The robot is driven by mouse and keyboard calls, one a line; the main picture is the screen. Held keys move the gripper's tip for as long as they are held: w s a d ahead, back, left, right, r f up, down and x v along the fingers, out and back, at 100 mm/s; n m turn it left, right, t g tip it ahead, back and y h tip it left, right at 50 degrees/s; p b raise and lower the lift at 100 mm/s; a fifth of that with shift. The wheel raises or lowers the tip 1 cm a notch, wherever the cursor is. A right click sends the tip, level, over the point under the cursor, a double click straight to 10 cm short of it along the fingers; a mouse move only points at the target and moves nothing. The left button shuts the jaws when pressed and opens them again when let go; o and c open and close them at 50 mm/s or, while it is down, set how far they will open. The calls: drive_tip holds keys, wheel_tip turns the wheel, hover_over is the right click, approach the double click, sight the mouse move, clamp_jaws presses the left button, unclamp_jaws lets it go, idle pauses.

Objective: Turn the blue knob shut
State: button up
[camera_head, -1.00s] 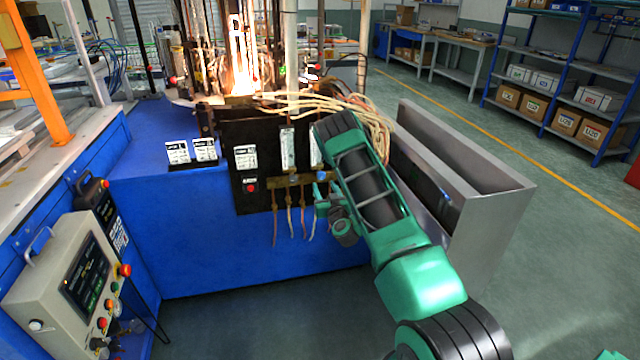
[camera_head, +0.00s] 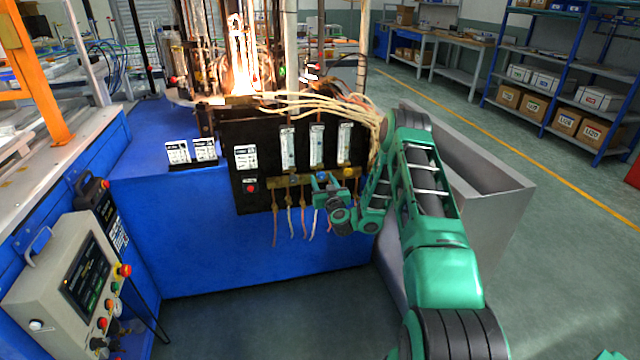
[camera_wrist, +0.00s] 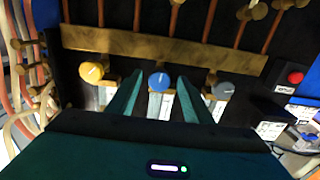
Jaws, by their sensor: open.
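The blue knob (camera_wrist: 159,81) sits on the brass manifold (camera_wrist: 160,44), between a yellow knob (camera_wrist: 92,72) and a grey knob (camera_wrist: 223,90). It shows a small pale mark on its face. My gripper (camera_wrist: 159,92) is open, with one finger on each side of the blue knob. In the head view my gripper (camera_head: 323,188) is at the black panel's front and mostly hides the blue knob. The yellow knob (camera_head: 348,173) shows to its right.
The black panel (camera_head: 262,150) carries several flow meters and a red button (camera_head: 250,187). Thin tubes hang below the manifold. Pale hoses (camera_head: 330,103) run over the panel's top near a bright flame (camera_head: 242,75). A grey metal trough (camera_head: 480,160) stands right, beside my arm.

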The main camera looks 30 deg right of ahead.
drive_tip(key=shift+w+d, duration=0.1)
drive_tip(key=shift+c, duration=0.3)
drive_tip(key=c, duration=1)
drive_tip(key=shift+a, duration=0.25)
drive_tip(key=shift+d, duration=0.1)
